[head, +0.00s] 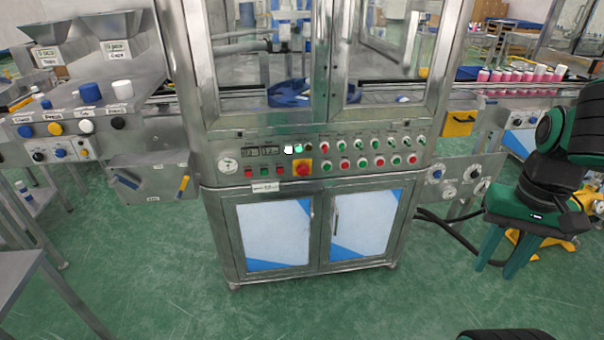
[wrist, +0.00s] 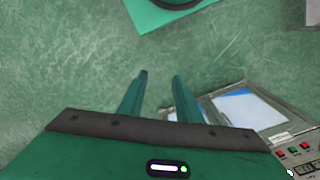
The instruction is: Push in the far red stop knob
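The machine's front control panel (head: 235,150) is in the middle of the head view. A large red stop knob (head: 303,168) sits on a yellow plate there. To its right are two rows of small red and green round knobs; a red one (head: 412,159) is at the right end of the lower row. Which knob is the far one I cannot tell for sure. My gripper (head: 494,272) hangs to the right of the machine, fingers down, well apart from the panel. In the wrist view my gripper (wrist: 160,76) shows two separated fingers with nothing between them.
Glass doors (head: 385,50) are above the panel, cabinet doors (head: 265,235) below. A side plate with round fittings (head: 450,180) and black cables (head: 445,222) lie between machine and gripper. Pink bottles (head: 520,76) stand on the conveyor behind. The green floor in front is clear.

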